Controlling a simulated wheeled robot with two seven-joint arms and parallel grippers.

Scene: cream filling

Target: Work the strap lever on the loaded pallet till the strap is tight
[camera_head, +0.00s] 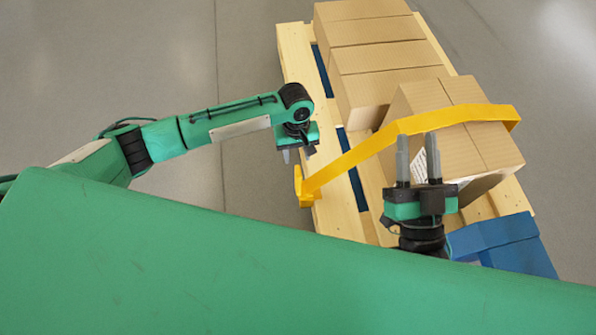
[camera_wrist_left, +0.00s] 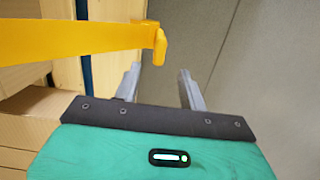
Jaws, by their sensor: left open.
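A yellow strap (camera_head: 352,157) runs over a cardboard box (camera_head: 478,147) on the wooden pallet (camera_head: 292,52). At its left end, by the pallet's left edge, is a small upright yellow lever piece (camera_head: 303,187). In the left wrist view the strap (camera_wrist_left: 70,39) comes in from the left and the lever piece (camera_wrist_left: 160,46) stands just beyond my fingertips. My left gripper (camera_head: 298,154) is open and empty, apart from the lever piece and a little above it in the head picture. My right gripper (camera_head: 418,158) has its fingers apart, in front of the strapped box, with nothing seen between them.
More cardboard boxes (camera_head: 385,75) stand at the back of the pallet. A blue object (camera_head: 505,245) lies at the lower right, beside my right wrist. Grey floor (camera_head: 240,60) is clear to the left of the pallet. My green body covers the bottom of the head view.

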